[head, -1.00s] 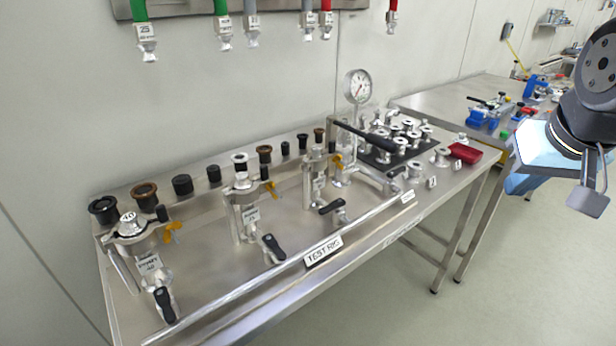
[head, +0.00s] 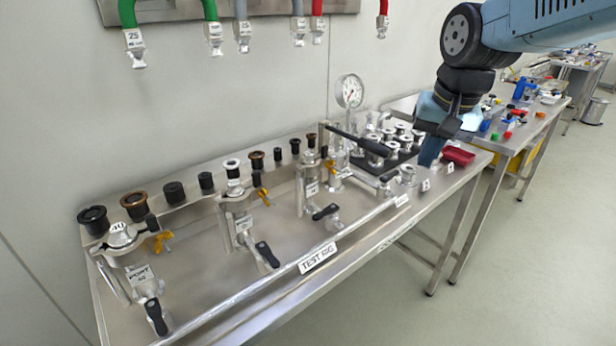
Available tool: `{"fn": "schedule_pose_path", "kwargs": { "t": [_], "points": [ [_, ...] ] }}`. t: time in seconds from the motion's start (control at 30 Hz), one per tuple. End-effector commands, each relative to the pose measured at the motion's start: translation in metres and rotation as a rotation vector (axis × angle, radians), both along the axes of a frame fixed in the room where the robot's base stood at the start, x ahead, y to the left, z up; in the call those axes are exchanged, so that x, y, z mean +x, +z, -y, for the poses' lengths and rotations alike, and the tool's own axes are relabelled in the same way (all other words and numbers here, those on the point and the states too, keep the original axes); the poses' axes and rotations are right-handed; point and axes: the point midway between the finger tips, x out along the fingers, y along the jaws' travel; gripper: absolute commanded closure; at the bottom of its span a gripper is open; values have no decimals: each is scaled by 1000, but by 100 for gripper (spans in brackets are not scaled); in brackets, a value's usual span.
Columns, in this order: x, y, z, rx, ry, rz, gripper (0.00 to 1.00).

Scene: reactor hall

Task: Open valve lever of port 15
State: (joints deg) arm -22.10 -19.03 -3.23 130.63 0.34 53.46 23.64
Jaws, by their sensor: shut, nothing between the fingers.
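The test rig bench holds three clamped ports in a row. The right-hand port (head: 310,187) has a small label too blurred to read; the others are marked 40 and 25 or are hard to read. Its valve lever (head: 326,212) has a black handle lying crosswise to its short outlet pipe, pointing left. The levers of the middle port (head: 267,254) and left port (head: 156,317) point toward the bench front. My gripper (head: 428,162) is shut and empty, pointing down over the bench's right end, to the right of and apart from the right-hand lever.
A front rail (head: 235,293) runs along the bench. Hoses hang above.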

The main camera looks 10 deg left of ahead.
Motion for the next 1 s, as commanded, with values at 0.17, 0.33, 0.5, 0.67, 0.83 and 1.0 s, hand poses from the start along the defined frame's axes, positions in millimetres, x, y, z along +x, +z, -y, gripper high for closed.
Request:
{"fn": "schedule_pose_path", "kwargs": {
  "t": [0.17,0.33,0.5,0.67,0.83,1.0],
  "points": [
    [24,-22,-63,-7,-16,-90,100],
    [36,-49,-125,-31,-43,-163,100],
    [37,-75,-179,-65,-69,-213,100],
    [34,-92,-210,-87,-86,-236,100],
    [33,-100,-221,-96,-95,-244,100],
    [32,-106,-221,-97,-95,-245,100]
  ]
}}
